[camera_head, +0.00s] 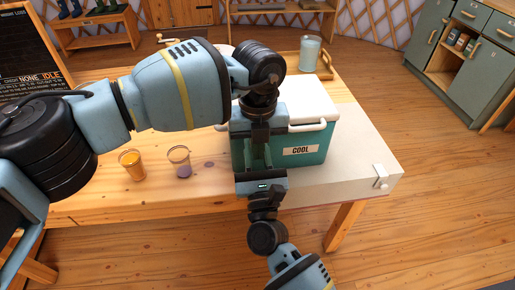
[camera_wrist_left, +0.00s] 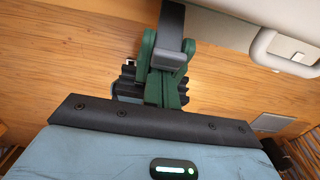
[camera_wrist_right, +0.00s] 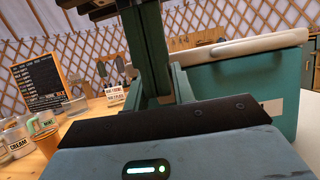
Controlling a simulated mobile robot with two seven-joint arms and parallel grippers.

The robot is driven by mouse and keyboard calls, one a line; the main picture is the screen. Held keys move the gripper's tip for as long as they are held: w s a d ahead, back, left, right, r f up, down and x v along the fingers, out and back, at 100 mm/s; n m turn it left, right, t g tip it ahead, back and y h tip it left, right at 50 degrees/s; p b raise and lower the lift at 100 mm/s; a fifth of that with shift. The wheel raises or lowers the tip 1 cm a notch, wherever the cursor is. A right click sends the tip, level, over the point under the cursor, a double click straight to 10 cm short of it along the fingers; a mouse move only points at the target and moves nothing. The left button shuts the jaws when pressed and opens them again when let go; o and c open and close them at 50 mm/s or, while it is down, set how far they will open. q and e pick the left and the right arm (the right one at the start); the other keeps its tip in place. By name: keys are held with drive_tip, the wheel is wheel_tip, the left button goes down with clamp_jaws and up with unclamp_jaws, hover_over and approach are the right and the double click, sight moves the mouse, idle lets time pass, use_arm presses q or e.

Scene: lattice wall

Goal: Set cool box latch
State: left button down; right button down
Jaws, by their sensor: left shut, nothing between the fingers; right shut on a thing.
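The cool box (camera_head: 305,150) is teal with a white lid (camera_head: 305,98) and a COOL label. It stands on the table, and the lid looks lowered. My left gripper (camera_head: 257,137) is over the box's left front part; its fingers are shut and empty. A dark grey strap-like part (camera_wrist_left: 171,22) shows beside its green fingers in the left wrist view. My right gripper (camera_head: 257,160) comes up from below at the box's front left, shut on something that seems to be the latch. The grippers hide the held part. The box side (camera_wrist_right: 240,95) and lid edge show in the right wrist view.
An orange glass (camera_head: 131,165) and a glass with purple contents (camera_head: 180,163) stand on the table left of the box. A tray (camera_head: 318,62) with a pale jar (camera_head: 309,53) is behind it. The white table end (camera_head: 350,175) to the right is mostly clear.

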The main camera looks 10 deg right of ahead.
use_arm(q)
drive_tip(key=shift+w+a+r, duration=0.1)
drive_tip(key=shift+w+r, duration=0.25)
drive_tip(key=shift+w, duration=0.15)
use_arm(e)
drive_tip(key=c, duration=1.4)
unclamp_jaws()
drive_tip(key=shift+s+a+f, duration=0.1)
drive_tip(key=shift+s+f, duration=0.1)
use_arm(q)
drive_tip(key=shift+s+f, duration=0.1)
use_arm(e)
drive_tip(key=shift+o, duration=0.2)
drive_tip(key=shift+w, duration=0.1)
use_arm(q)
drive_tip(key=shift+s+f, duration=0.1)
drive_tip(key=shift+s, duration=0.05)
use_arm(e)
drive_tip(key=v, duration=1.2)
drive_tip(key=s+d+f+n+g+y, duration=0.2)
drive_tip(key=s+f+n+g+y, duration=0.6)
drive_tip(key=s+f+n, duration=1.15)
drive_tip(key=s+d+f+n+g+h, duration=0.3)
drive_tip(key=s+d+n, duration=0.3)
drive_tip(key=n, duration=0.3)
drive_tip(key=s+d+f+n+g+h, duration=0.3)
drive_tip(key=s+d+n+g, duration=0.2)
drive_tip(key=n, duration=0.4)
drive_tip(key=shift+s+d, duration=0.35)
drive_tip(key=shift+s, duration=0.55)
